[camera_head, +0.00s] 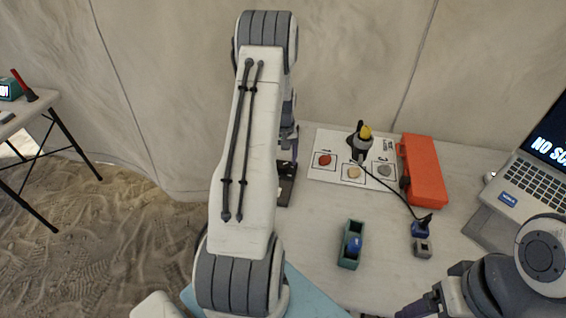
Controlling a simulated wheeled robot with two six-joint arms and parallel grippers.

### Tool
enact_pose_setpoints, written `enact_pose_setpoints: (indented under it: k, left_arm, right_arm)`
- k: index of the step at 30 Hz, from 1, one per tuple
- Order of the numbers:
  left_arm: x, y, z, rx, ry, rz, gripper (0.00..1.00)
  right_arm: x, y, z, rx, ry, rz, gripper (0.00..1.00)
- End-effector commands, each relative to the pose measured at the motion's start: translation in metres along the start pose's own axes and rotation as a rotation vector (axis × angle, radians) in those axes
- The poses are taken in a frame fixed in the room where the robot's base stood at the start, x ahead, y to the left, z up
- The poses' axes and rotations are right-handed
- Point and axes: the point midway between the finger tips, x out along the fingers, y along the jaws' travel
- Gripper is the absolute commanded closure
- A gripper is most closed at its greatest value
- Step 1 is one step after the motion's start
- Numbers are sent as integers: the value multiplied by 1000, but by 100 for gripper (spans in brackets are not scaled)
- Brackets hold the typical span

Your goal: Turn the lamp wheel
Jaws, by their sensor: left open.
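A small dark device with a yellow top (365,132) stands on the white card on the table; it may be the lamp. A wheel cannot be made out clearly at this size. My left gripper (287,182) is open, low over the table left of the card, and partly hidden behind my left arm. It is apart from the dark device. My right arm comes in at the bottom right; its gripper fingers do not show.
The white card (321,173) bears red, tan and grey stones. An orange case (424,170) lies right of it, and a laptop (532,180) stands at the right edge. A green holder with a blue item (351,244) and a grey block (422,248) sit nearer. Bare table lies between.

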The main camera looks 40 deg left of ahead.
Motion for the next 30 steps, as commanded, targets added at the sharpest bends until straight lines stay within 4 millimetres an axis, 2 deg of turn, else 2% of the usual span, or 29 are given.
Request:
enact_pose_setpoints:
  k: [9, 13, 18, 30]
  left_arm:
    - [-64, 1, -1, 0, 6, 2, 21]
    - [-81, 0, 0, 0, 3, 1, 21]
    - [-90, 0, 0, 0, 1, 0, 21]
    - [-90, 0, 0, 0, 1, 0, 21]
  right_arm:
    - [5, 0, 0, 0, 0, 0, 21]
    - [5, 0, 0, 0, 0, 0, 21]
    - [6, 0, 0, 0, 0, 0, 21]
    - [5, 0, 0, 0, 0, 0, 21]
